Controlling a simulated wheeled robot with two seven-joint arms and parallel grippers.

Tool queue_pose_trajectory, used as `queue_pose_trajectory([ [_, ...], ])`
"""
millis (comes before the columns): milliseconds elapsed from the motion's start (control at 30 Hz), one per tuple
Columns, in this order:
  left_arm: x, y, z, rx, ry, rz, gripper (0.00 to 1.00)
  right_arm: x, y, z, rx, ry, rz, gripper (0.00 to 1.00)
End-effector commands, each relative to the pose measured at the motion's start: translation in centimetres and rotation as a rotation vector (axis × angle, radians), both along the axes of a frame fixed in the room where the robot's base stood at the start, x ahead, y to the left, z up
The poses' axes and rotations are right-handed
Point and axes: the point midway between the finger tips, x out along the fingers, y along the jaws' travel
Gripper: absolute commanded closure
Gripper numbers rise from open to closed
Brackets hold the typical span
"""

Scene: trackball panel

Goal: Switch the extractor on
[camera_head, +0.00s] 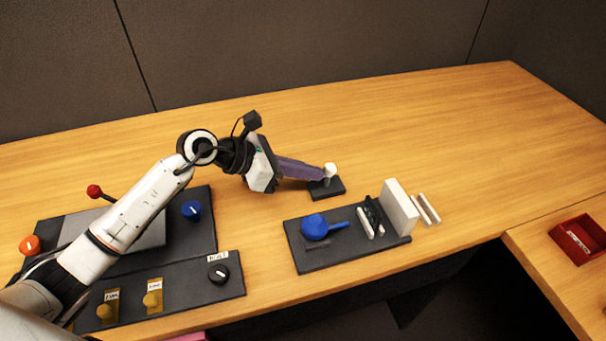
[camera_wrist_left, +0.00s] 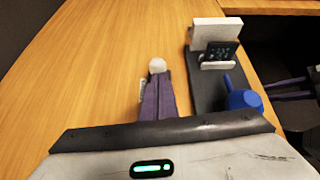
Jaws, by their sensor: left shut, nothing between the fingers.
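A white-knobbed lever (camera_head: 329,171) stands on a small black base (camera_head: 327,188) on the table. My left gripper (camera_head: 321,174) is shut and empty, its purple fingers pointing right, with the tips at the left side of the white knob. In the left wrist view the white knob (camera_wrist_left: 157,66) shows just beyond the purple fingertips (camera_wrist_left: 158,80); I cannot tell whether they touch it. The fingers hide part of the lever and its base. No readable label marks this lever as the extractor.
A black board (camera_head: 302,262) with a blue knob-and-handle piece (camera_head: 314,227) and a white upright block (camera_head: 400,206) lies to the right. Panels with a blue knob (camera_head: 192,211), black dial (camera_head: 218,272), yellow toggles (camera_head: 152,299) and red-ball lever (camera_head: 94,191) lie left. A red tray (camera_head: 578,241) is far right.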

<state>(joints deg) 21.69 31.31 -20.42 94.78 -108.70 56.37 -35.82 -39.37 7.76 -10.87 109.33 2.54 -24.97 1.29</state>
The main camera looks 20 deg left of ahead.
Motion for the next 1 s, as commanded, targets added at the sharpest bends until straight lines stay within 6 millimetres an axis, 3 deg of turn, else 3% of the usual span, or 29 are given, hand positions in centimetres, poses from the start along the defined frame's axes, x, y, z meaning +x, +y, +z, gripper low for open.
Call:
queue_pose_trajectory([
  [1000, 1.9, -3.2, 1.5, -0.008, -0.005, -0.003, 1.0, 0.1, 0.0, -0.5, 0.0, -0.001, 0.001, 0.69],
])
